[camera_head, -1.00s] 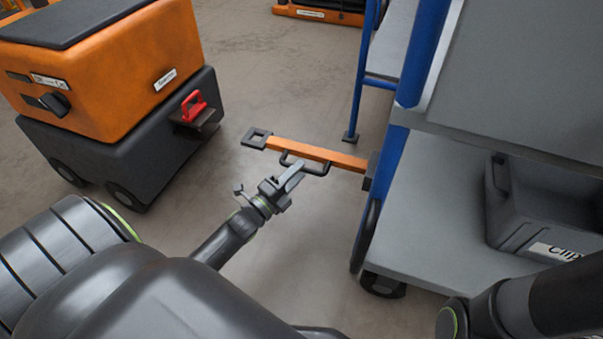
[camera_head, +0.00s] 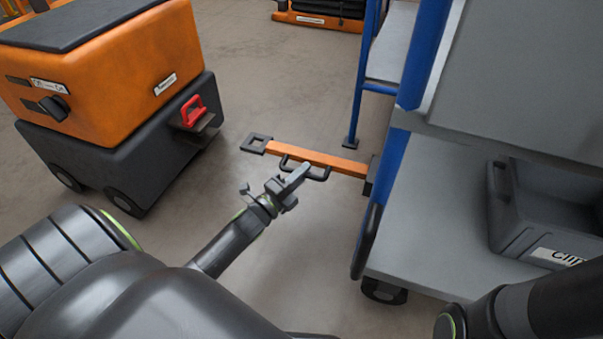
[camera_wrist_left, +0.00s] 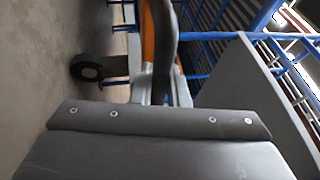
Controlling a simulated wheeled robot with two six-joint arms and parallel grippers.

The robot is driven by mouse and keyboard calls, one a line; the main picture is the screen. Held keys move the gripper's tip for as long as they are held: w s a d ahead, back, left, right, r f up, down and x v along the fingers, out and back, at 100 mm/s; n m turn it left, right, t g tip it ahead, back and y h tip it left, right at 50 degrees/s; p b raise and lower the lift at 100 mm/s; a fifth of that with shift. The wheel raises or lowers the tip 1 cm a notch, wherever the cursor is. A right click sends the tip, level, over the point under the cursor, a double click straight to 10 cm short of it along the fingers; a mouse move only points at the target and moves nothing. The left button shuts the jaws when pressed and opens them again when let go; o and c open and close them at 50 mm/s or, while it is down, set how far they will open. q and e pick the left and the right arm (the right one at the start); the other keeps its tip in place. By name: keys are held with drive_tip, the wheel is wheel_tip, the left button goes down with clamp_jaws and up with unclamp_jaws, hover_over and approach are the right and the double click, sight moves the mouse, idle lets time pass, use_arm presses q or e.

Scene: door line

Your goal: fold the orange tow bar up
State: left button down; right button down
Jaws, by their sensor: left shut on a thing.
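The orange tow bar (camera_head: 335,161) sticks out to the left from the blue-framed cart (camera_head: 387,180), roughly level and low over the floor. A square dark eye (camera_head: 257,144) is at its free end. A dark loop handle (camera_head: 319,178) sits along its near side. My left gripper (camera_head: 302,171) is shut on this handle. In the left wrist view the dark handle (camera_wrist_left: 163,40) runs up from between the fingers, with the orange bar (camera_wrist_left: 148,35) behind it. The gripped part of the handle is hidden by the fingers. My right gripper is out of view.
An orange and black tugger (camera_head: 110,85) stands at the left, with a red handle (camera_head: 193,110) at its hitch, clear of the bar's eye. A grey bin (camera_head: 545,210) sits on the cart's lower deck.

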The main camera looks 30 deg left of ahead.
use_arm(q)
drive_tip(key=shift+r, duration=0.1)
drive_tip(key=shift+r+p, duration=0.15)
drive_tip(key=shift+p, duration=0.25)
